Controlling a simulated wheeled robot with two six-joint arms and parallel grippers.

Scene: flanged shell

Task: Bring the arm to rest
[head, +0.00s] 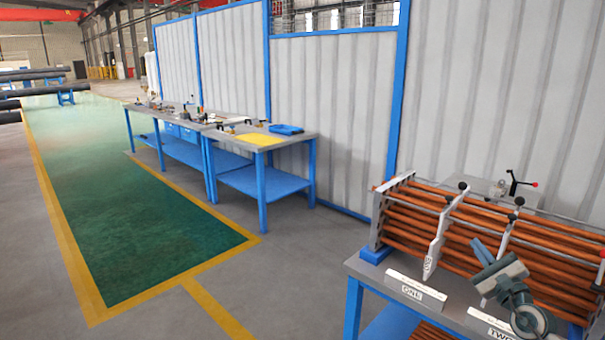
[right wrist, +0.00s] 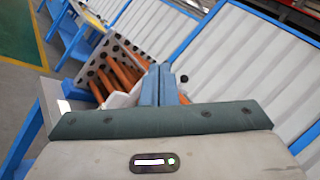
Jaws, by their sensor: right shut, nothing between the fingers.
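My right gripper (head: 481,250) is at the lower right of the head view, in front of a bundle of copper-coloured tubes (head: 420,225) in a grey plate frame. In the right wrist view its two blue fingers (right wrist: 158,84) are together, with nothing between them. It looks raised above the bench front, apart from the tubes, but the exact gap is hard to tell. My left gripper is not in either view.
The tube frame stands on a blue-legged bench (head: 370,273) with label blocks marked ONE (head: 412,293) and TWO (head: 490,325). A table with a yellow mat (head: 258,139) and a blue tray (head: 286,129) stands further back. The green floor lane (head: 130,230) is clear.

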